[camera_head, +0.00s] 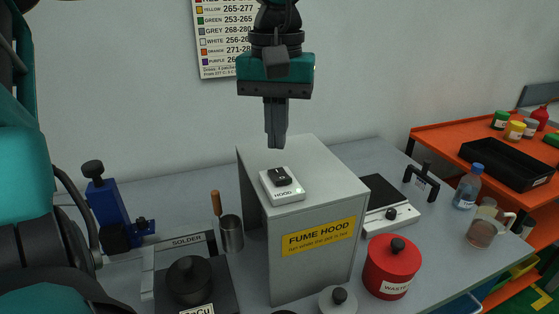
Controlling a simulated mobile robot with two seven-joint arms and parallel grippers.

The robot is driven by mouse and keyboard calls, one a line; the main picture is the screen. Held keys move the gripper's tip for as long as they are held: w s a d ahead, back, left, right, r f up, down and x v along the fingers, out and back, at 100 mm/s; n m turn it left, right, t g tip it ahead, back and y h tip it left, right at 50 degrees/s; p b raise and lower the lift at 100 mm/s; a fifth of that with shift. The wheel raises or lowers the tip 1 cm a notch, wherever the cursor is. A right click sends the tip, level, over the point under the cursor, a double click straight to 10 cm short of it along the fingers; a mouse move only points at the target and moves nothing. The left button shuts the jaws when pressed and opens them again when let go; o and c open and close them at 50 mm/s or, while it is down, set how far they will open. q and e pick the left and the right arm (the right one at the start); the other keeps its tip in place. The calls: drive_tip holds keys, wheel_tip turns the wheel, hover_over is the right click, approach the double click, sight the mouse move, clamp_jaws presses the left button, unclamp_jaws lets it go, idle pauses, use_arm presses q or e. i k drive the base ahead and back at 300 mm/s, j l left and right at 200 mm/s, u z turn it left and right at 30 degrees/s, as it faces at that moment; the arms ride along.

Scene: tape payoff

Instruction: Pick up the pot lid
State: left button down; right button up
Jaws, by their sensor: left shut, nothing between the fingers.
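A black round pot (190,282) stands at the bottom left on a dark base with a partly cut-off "Cu" label. A dark knob tops it, and I cannot tell whether its lid is separate. A grey round lid-like piece (338,302) with a black knob sits at the bottom edge, in front of the fume hood and partly cut off. I cannot tell which is the pot lid. My left gripper (276,142) points down above the back of the fume hood, shut and empty, apart from both. My right gripper is not in view.
The grey fume hood (318,278) stands mid-bench with a switch box (282,186) on top. A red waste pot (391,267) is right of it. A metal cup (231,234) and blue stand (108,212) are left. An orange cart (450,140) is at the right.

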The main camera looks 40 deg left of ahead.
sight(189, 275)
drive_tip(key=k+l, duration=0.75)
drive_tip(key=l, duration=0.2)
